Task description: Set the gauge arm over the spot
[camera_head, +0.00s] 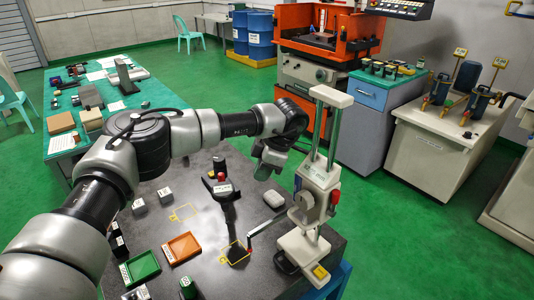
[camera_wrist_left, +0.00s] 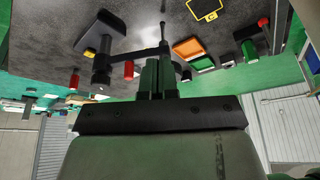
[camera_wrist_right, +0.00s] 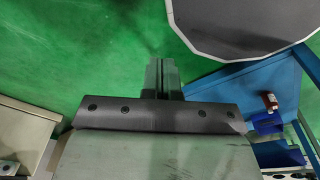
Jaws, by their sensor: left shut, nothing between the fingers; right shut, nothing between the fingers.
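The gauge (camera_head: 318,195) stands upright at the right of the dark table, with twin rods, a pale carriage and a red knob. Its thin gauge arm (camera_head: 266,228) reaches left and ends low near a yellow square outline (camera_head: 235,253). A dark patch lies at that outline; I cannot tell whether it is the spot or a shadow. My left gripper (camera_head: 262,173) is above the table, left of the gauge column and apart from it. Its fingers also show shut and empty in the left wrist view (camera_wrist_left: 155,78). My right gripper (camera_wrist_right: 160,75) is shut and empty over green floor.
A black stand with a red knob (camera_head: 221,187) is left of the gauge. A second yellow outline (camera_head: 184,212), an orange tray (camera_head: 182,247) and a green tray (camera_head: 139,268) lie farther left. A pale rounded block (camera_head: 273,199) sits near the gauge. Blue framework (camera_wrist_right: 255,95) is beside my right gripper.

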